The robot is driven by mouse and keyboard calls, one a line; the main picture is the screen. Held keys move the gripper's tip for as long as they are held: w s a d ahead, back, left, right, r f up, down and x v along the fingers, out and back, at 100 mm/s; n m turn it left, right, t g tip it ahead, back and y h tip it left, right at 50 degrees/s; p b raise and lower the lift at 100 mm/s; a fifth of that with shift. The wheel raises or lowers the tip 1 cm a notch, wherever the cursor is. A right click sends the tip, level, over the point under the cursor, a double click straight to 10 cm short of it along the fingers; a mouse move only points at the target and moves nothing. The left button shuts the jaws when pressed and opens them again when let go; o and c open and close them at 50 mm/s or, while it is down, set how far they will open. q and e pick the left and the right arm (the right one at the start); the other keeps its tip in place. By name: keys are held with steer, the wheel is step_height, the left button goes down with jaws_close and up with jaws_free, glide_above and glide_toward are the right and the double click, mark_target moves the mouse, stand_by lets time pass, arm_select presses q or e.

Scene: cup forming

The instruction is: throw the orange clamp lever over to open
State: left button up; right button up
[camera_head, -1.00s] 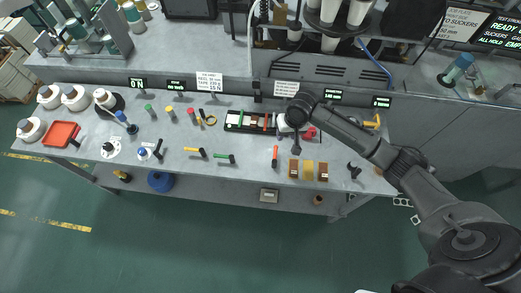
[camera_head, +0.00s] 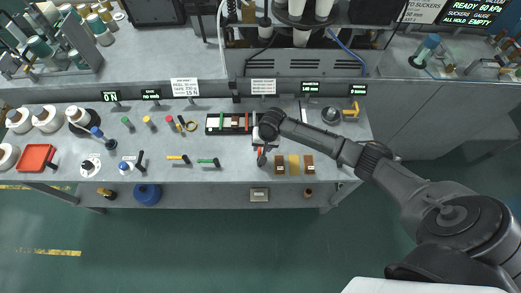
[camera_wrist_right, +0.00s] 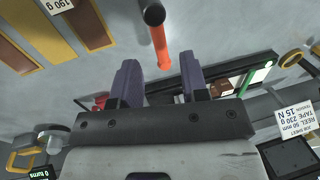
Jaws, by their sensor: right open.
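The orange clamp lever (camera_wrist_right: 160,45) shows in the right wrist view as an orange handle with a dark round end. It lies just beyond the fingertips, roughly in line with the gap between them. My right gripper (camera_wrist_right: 160,72) is open, its two purple-grey fingers apart with nothing held between them. Whether a finger touches the lever cannot be told. My left gripper is out of view.
A black fixture strip (camera_head: 214,124) lies behind and left of the lever. Brown and yellow blocks (camera_head: 294,166) lie close to its right. Green-handled (camera_head: 208,162) and yellow-handled (camera_head: 177,158) tools lie to the left. An orange tray (camera_head: 35,157) sits at the far left.

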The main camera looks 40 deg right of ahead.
mark_target(260, 152)
steer(key=shift+w+a+f, duration=0.1)
steer(key=shift+a+f, duration=0.05)
steer(key=shift+f, duration=0.7)
steer(key=shift+w+a+f, duration=0.1)
steer(key=shift+f, duration=0.75)
steer(key=shift+c, duration=0.3)
jaws_close()
